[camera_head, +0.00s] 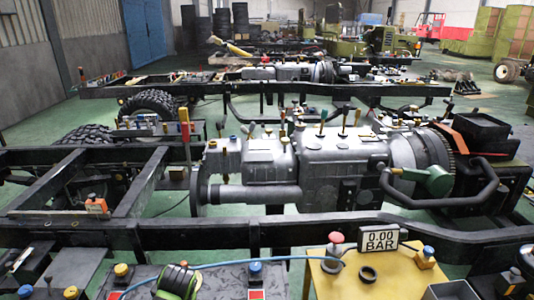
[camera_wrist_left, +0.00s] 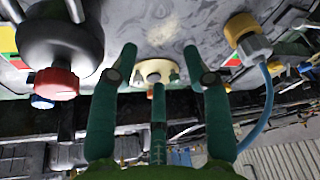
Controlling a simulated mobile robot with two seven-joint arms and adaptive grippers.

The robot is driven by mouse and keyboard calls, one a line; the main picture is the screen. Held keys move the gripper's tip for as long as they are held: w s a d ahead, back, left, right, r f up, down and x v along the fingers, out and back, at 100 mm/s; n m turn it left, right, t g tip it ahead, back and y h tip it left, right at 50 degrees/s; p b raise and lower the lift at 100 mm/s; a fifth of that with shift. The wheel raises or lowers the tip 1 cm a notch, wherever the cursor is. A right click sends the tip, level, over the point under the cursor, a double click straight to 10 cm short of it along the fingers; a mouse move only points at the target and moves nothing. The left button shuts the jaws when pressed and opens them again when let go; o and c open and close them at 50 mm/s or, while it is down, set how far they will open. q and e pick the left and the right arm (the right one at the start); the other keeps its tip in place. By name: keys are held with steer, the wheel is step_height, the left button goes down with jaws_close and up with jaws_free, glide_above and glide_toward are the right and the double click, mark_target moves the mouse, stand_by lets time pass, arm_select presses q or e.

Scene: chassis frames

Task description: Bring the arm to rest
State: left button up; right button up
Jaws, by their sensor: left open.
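My left gripper (camera_wrist_left: 165,65) shows in the left wrist view with its dark green fingers spread apart. Nothing is between them. Beyond the fingertips is a grey mottled surface (camera_wrist_left: 180,22) with a pale yellow round fitting (camera_wrist_left: 154,70) on it. I cannot tell from this view how far the fingers are from it. I cannot make out either arm clearly in the head view. My right gripper is not in view.
In the left wrist view, a black round part with a red cap (camera_wrist_left: 57,84) is at left and a yellow fitting (camera_wrist_left: 241,27) with a blue hose (camera_wrist_left: 268,90) at right. The head view shows a grey gearbox (camera_head: 345,155), a black chassis rail (camera_head: 190,232) and a pressure display (camera_head: 381,240).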

arm_select(q)
steer(key=s+d+m+h, duration=0.2)
steer(key=s+m, duration=0.3)
steer(key=s, duration=0.8)
steer(key=s+d+m+h, duration=0.15)
steer(key=s+m, duration=0.35)
steer(key=s, duration=0.8)
step_height(320, 180, down, 21)
steer(key=s, duration=0.1)
steer(key=s+a+f+g, duration=0.1)
steer(key=s+a+f, duration=0.1)
steer(key=s+f, duration=1.3)
steer(key=shift+s+a+f+m+g+y, duration=0.2)
steer(key=shift+s+a+m+g+y, duration=0.2)
steer(key=shift+s, duration=0.35)
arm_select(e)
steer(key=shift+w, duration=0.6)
